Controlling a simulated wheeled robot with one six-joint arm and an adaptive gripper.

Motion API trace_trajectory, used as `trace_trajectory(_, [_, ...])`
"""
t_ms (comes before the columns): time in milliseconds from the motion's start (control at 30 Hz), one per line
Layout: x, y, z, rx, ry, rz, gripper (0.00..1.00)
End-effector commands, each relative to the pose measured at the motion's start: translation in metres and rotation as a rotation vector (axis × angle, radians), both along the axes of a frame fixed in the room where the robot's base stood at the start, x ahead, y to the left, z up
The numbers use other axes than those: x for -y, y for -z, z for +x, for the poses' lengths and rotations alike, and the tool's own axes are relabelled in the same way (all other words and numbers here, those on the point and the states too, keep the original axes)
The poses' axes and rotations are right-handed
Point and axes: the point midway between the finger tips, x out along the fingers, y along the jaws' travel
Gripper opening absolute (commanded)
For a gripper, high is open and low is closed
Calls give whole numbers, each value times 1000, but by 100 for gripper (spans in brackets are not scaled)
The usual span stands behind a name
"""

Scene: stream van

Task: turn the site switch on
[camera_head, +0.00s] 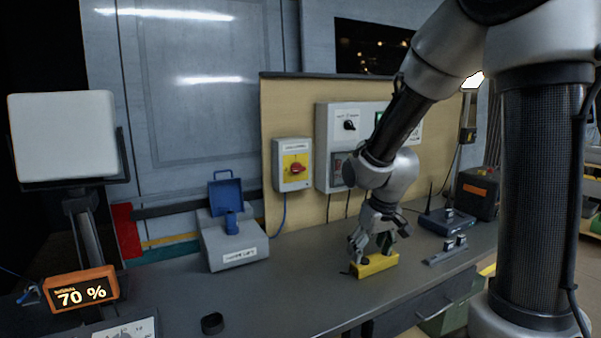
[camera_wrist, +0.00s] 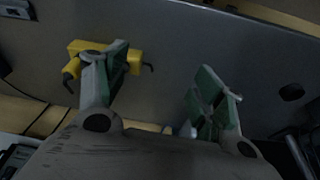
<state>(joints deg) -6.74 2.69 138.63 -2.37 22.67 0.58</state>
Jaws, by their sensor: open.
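A grey switch box with a red rotary handle on a yellow plate (camera_head: 294,168) is on the tan backboard. To its right, a larger pale panel (camera_head: 337,112) carries a black rotary knob (camera_head: 350,124). The labels are too small to read, so I cannot tell which is the site switch. My gripper (camera_head: 374,244) is low over the bench, in front of and below the panel, apart from both switches. In the wrist view its fingers (camera_wrist: 162,80) are spread with nothing between them. A yellow block (camera_head: 375,265) lies below; the left finger partly covers it in the wrist view (camera_wrist: 78,48).
On the bench (camera_head: 300,290) stand a grey box with an open blue lid (camera_head: 233,247), a router-like device (camera_head: 447,222) and a black case (camera_head: 478,195). A black ring (camera_head: 212,323) lies near the front. An orange display (camera_head: 81,290) reads 70 %.

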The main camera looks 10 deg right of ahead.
Motion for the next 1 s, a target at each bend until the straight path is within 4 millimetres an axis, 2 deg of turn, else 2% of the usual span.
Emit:
trace_trajectory(33, [-8,20,30,53,-17,7,68])
trace_trajectory(100, [-23,38,80,185,-42,29,68])
trace_trajectory(200, [-43,47,144,398,-70,73,68])
trace_trajectory(267, [-55,40,178,540,-84,105,68])
trace_trajectory(300, [-62,30,197,637,-92,127,68])
trace_trajectory(367, [-69,5,222,786,-100,162,68])
trace_trajectory(400, [-74,-16,234,883,-105,184,68])
trace_trajectory(500, [-81,-68,250,1085,-115,231,68])
trace_trajectory(633, [-84,-102,254,1224,-121,267,68])
trace_trajectory(767, [-86,-111,260,1265,-120,277,68])
trace_trajectory(1000, [-97,-112,297,1265,-120,278,68])
